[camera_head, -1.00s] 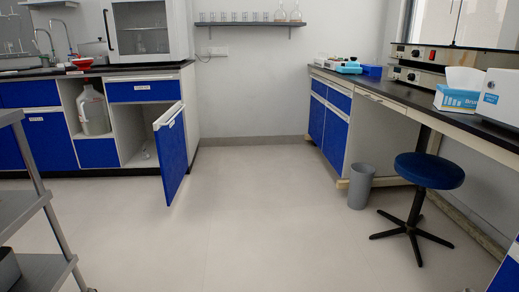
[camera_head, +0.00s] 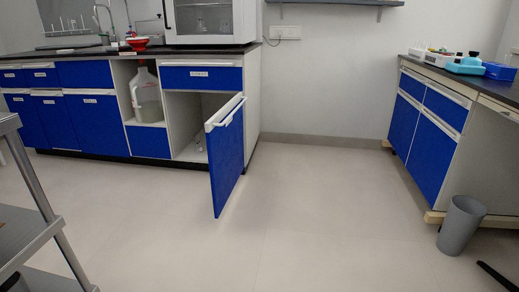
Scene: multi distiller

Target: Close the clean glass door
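A blue cabinet door (camera_head: 227,160) stands wide open at the right end of the left lab counter, swung out into the room. It has a pale handle bar (camera_head: 227,114) along its top edge. The open compartment (camera_head: 186,118) behind it looks mostly empty, with something small and pale low inside. A label above the compartment is too small to read. A white glass-front cabinet (camera_head: 250,22) stands on the counter above, cut off by the top edge. My gripper is not in view.
A grey metal cart (camera_head: 30,235) stands at the near left. A jug (camera_head: 146,98) sits in an open shelf left of the compartment. A grey bin (camera_head: 461,226) stands by the right bench (camera_head: 427,133). The middle floor (camera_head: 310,215) is clear.

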